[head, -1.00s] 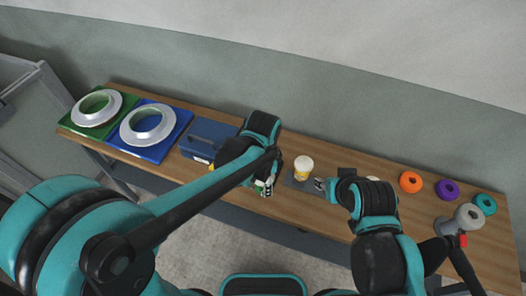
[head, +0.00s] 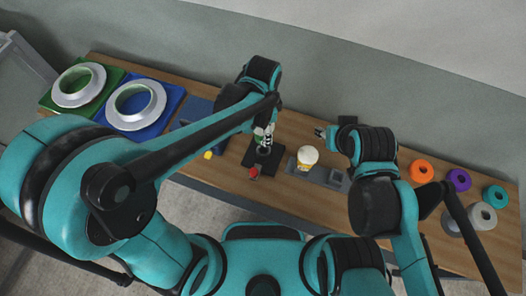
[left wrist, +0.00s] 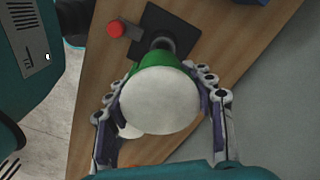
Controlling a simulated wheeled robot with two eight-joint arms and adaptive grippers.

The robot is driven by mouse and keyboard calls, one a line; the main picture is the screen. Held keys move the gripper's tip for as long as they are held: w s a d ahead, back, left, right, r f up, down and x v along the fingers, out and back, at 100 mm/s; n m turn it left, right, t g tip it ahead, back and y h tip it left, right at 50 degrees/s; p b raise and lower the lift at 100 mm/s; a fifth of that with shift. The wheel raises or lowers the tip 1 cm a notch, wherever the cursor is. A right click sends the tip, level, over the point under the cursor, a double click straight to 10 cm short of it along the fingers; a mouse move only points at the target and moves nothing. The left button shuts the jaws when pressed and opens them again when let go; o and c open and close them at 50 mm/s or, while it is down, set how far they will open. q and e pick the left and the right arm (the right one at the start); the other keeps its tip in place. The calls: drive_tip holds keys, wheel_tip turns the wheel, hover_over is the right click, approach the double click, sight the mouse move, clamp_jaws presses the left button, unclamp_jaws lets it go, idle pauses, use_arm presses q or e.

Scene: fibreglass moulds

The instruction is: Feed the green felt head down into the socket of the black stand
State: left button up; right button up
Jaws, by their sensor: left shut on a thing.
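The green felt head (left wrist: 172,62) has a broad white round end (left wrist: 160,100) facing the left wrist camera. My left gripper (left wrist: 160,105) is shut on it, one finger on each side. In the head view my left gripper (head: 264,136) is above the black stand (head: 262,163). The stand's flat plate (left wrist: 152,20) and dark round socket (left wrist: 163,43) show just beyond the green edge in the left wrist view; whether the head touches the socket is hidden. My right gripper (head: 321,132) is beyond the yellow-and-white tub; its jaw opening is too small to judge.
A red knob (head: 253,172) sits by the stand. A yellow-and-white tub (head: 307,155) stands on a grey tray (head: 337,177) to the right. A blue case (head: 192,113) is left. Orange (head: 421,171), purple (head: 459,180) and teal (head: 495,196) rings lie far right.

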idle(0.3)
use_arm(q)
drive_tip(key=shift+n, duration=0.6)
drive_tip(key=f+b, duration=0.4)
drive_tip(key=f, duration=0.1)
drive_tip(key=f+b, duration=0.2)
drive_tip(key=shift+w+d+f, duration=0.1)
drive_tip(key=shift+w+f, duration=0.15)
drive_tip(key=shift+f+b, duration=0.6)
drive_tip(key=shift+b, duration=0.1)
drive_tip(key=o, duration=1.5)
drive_tip(key=shift+r, duration=0.1)
wheel_tip(320, 180, up, 12)
drive_tip(key=shift+f, duration=0.1)
drive_tip(key=s+a+f+n+t, duration=0.1)
drive_tip(key=s+a+n+t, duration=0.1)
drive_tip(key=a+n, duration=0.2)
drive_tip(key=s+a+f+n+t+b, duration=0.1)
drive_tip(key=a+n, duration=0.3)
drive_tip(key=a, duration=0.4)
drive_tip(key=s+a+f+n+t+b, duration=0.1)
drive_tip(key=s+a+n+t, duration=0.1)
drive_tip(key=a+n+t, duration=0.2)
drive_tip(key=shift+s+a+f+n, duration=0.2)
drive_tip(key=shift+a+n, duration=0.1)
drive_tip(key=shift+a, duration=0.2)
drive_tip(key=shift+s+a+f+n, duration=0.15)
drive_tip(key=shift+a+n, duration=0.15)
drive_tip(key=shift+a, duration=0.2)
